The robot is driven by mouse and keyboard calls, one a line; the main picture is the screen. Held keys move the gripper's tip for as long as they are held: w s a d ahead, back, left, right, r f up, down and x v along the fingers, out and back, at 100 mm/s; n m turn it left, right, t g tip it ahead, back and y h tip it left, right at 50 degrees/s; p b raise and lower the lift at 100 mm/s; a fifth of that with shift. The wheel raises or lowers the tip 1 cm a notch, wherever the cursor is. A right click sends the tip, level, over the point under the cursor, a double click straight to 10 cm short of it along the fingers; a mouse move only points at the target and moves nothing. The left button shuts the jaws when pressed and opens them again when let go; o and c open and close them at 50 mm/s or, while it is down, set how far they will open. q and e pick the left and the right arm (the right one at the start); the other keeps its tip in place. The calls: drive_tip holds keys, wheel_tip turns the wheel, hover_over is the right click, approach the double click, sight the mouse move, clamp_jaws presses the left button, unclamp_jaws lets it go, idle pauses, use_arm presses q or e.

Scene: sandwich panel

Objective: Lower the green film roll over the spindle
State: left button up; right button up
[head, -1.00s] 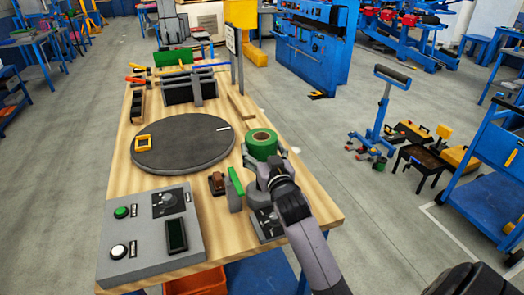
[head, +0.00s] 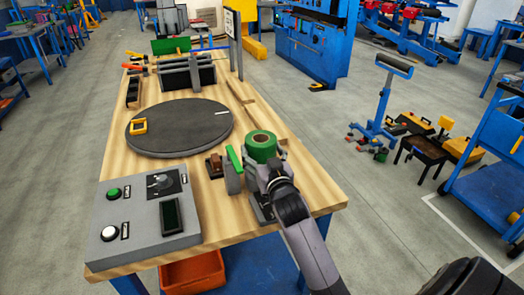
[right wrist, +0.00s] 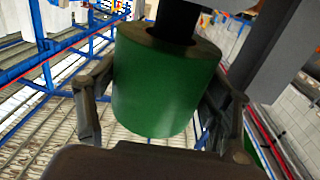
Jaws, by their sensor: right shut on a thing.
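The green film roll (head: 264,150) is upright at the right side of the wooden table, its brown core facing up in the head view. My right gripper (head: 264,163) is shut on its side. In the right wrist view, the fingers (right wrist: 163,100) flank the roll (right wrist: 160,88). There a dark rod, apparently the spindle (right wrist: 176,24), lines up with the core at the roll's end. How far it reaches inside is hidden. In the head view the spindle is hidden behind the roll and my gripper. My left gripper is not in view.
A grey bracket with a green tab (head: 234,168) stands close left of the roll. A dark turntable (head: 180,135) with a yellow piece and a grey control box (head: 140,228) occupy the table's left.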

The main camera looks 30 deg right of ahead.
drive_tip(key=o, duration=1.3)
drive_tip(key=shift+o, duration=0.7)
drive_tip(key=shift+f, duration=0.1)
drive_tip(key=shift+s, duration=0.1)
drive_tip(key=v, duration=1.1)
drive_tip(key=shift+s, duration=0.4)
